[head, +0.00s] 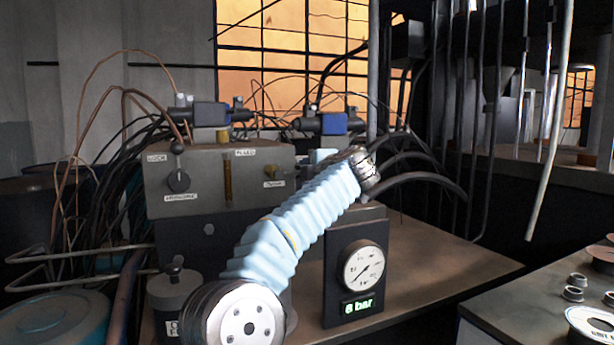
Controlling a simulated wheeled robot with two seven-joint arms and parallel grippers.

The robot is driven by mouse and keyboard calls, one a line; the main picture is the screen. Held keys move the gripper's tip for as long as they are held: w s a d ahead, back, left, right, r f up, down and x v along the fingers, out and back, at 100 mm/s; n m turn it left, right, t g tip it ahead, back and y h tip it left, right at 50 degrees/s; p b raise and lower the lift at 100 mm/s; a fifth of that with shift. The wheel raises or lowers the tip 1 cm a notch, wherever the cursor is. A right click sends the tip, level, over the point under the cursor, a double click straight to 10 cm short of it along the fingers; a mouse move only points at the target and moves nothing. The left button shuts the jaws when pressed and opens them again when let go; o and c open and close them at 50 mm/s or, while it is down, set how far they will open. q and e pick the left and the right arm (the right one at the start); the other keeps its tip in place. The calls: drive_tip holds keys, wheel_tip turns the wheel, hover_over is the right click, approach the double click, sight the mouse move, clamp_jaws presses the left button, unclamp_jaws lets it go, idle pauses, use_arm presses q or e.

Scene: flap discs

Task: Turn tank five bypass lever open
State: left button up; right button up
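A grey valve block (228,185) stands on the bench left of centre. On its front left is a dark round knob (178,181) with a lever pointing straight up to a ball end, under a label that seems to read LOCK. A smaller knob (273,171) sits at its right, with a brass rod between them. I cannot read a tank five label, so I cannot tell which is the bypass lever. One of my arms, in a light blue sleeve, crosses the middle and covers the block's lower right. No gripper fingers show.
A black gauge box (356,270) with a dial and a green 8 bar display stands right of my arm. A grey canister (174,295) stands at lower left. Hoses and cables crowd the left and back. The bench (450,262) is clear right of the gauge.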

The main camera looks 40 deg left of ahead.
use_arm(q)
drive_tip(key=v, duration=1.2)
drive_tip(key=shift+w+b, duration=0.15)
drive_tip(key=shift+b, duration=0.3)
